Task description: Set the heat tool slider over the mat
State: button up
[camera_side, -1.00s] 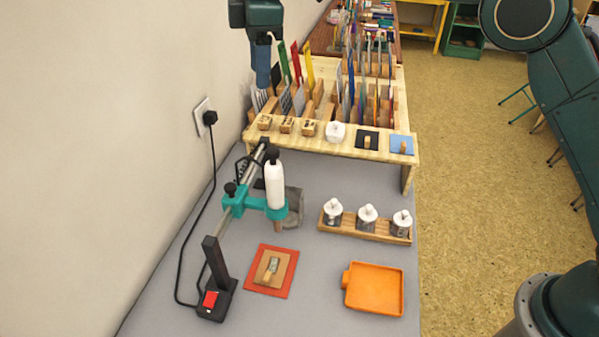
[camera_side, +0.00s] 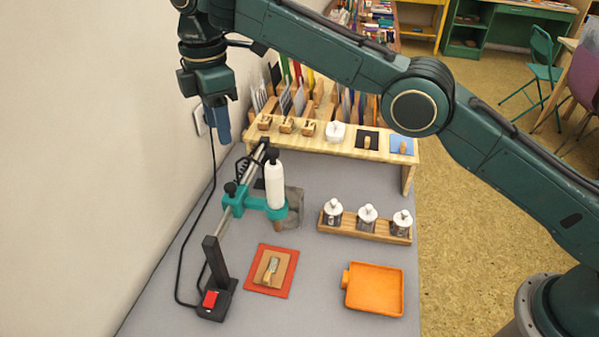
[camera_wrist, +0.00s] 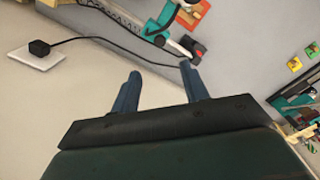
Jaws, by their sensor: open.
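The heat tool (camera_side: 275,187) is a white upright cylinder with a dark top. A teal slider (camera_side: 236,203) clamps it on a sloping grey rail, with a black knob at its left. In this view the tool hangs behind the mat, in front of a grey block. My gripper (camera_side: 222,138) is high beside the wall, left of and behind the slider, apart from everything. The wrist view shows its two blue fingers (camera_wrist: 158,86) spread and empty.
A black base with a red switch (camera_side: 210,299) carries the rail's post; its cord runs to a black plug (camera_wrist: 39,47) at the wall. An orange tray (camera_side: 374,290) and a wooden rack (camera_side: 370,233) of three white-capped jars are at right. A wooden shelf (camera_side: 340,143) stands behind.

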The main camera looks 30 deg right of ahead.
aim_at(230, 186)
jog(key=shift+f, duration=0.2)
jog(key=shift+f, duration=6.65)
grip_shut()
